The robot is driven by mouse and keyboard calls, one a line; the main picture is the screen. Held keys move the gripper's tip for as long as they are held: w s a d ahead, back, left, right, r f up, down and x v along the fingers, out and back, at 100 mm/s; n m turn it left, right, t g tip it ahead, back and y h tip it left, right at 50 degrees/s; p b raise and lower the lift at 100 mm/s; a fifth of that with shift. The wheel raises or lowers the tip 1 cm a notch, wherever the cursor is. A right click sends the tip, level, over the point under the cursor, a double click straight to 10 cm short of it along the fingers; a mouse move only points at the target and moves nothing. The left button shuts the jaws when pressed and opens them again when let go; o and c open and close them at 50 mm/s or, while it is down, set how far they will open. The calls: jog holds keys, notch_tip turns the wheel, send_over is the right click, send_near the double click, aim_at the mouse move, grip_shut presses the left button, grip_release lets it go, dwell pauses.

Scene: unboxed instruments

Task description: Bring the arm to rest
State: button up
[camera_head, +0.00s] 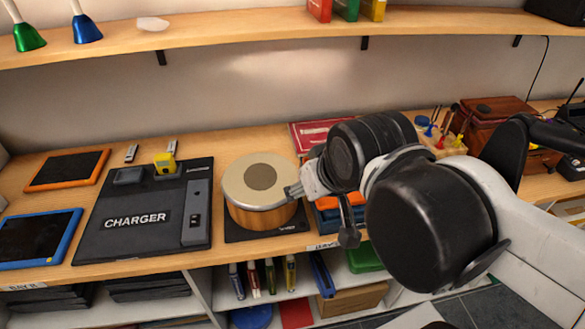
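My arm comes in from the right and spans the right half of the view in front of the bench. My gripper (296,191) is at the right edge of a round drum (262,183) with a pale top and wooden side. It is seen small and side-on. I cannot tell whether it touches the drum or whether its fingers are apart. The drum stands upright on a dark mat (237,232). Part of the bench behind the arm is hidden.
Left of the drum lies a black charger board (137,218) with a yellow item on it. Orange-framed (68,170) and blue-framed (35,238) tablets lie further left. A wooden box (492,122) stands right. An upper shelf (250,32) holds bells; a lower shelf holds books.

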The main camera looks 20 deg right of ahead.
dwell(0.3)
notch_tip(320, 180, down, 5)
jog(key=b, duration=0.4)
jog(key=shift+b, duration=0.35)
dwell(0.6)
